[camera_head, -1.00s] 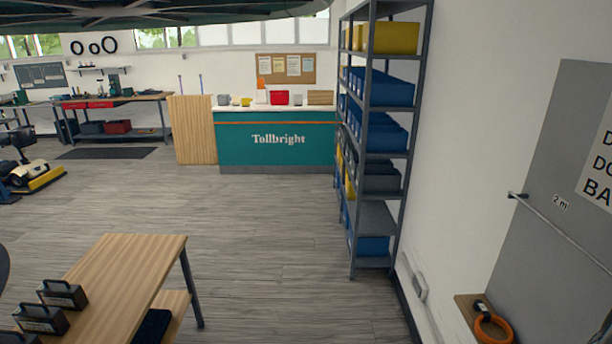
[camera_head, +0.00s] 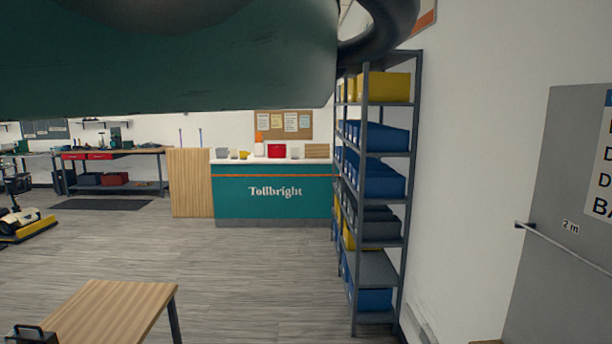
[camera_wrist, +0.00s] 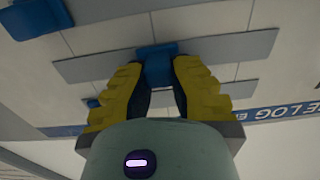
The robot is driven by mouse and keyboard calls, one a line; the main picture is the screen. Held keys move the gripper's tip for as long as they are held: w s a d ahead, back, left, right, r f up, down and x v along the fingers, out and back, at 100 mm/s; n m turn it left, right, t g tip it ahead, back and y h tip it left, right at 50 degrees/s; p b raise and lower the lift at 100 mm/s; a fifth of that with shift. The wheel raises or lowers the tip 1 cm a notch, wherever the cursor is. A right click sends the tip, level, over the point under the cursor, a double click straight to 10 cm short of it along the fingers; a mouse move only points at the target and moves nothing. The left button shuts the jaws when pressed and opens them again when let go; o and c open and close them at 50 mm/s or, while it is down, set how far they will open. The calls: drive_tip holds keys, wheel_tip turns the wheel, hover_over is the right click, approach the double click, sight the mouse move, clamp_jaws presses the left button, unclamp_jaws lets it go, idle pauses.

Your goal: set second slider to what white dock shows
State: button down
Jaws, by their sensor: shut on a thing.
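My gripper (camera_wrist: 158,66) shows in the wrist view with its two yellow fingers on either side of a blue slider knob (camera_wrist: 157,52), shut on it. The knob sits across a grey track (camera_wrist: 230,46) on a pale wall board. Another blue knob (camera_wrist: 36,20) is at the upper left on its own track. A small blue piece (camera_wrist: 92,103) shows beside the left finger, mostly hidden. I cannot tell from this view which knob is the second. No white dock can be made out in either view.
A wooden table (camera_head: 110,305) with a dark handled block (camera_head: 32,334) stands at the lower left. A shelf rack (camera_head: 362,200) with blue and yellow bins is right of centre. A grey door (camera_head: 560,220) is at the right. Open floor (camera_head: 240,275) lies between table and rack.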

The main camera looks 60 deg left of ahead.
drive_tip(key=c, duration=1.2)
unclamp_jaws()
drive_tip(key=shift+a+r, duration=0.1)
drive_tip(key=shift+r, duration=0.1)
drive_tip(key=o, duration=0.4)
drive_tip(key=shift+s+f, duration=0.1)
drive_tip(key=v, duration=1.2)
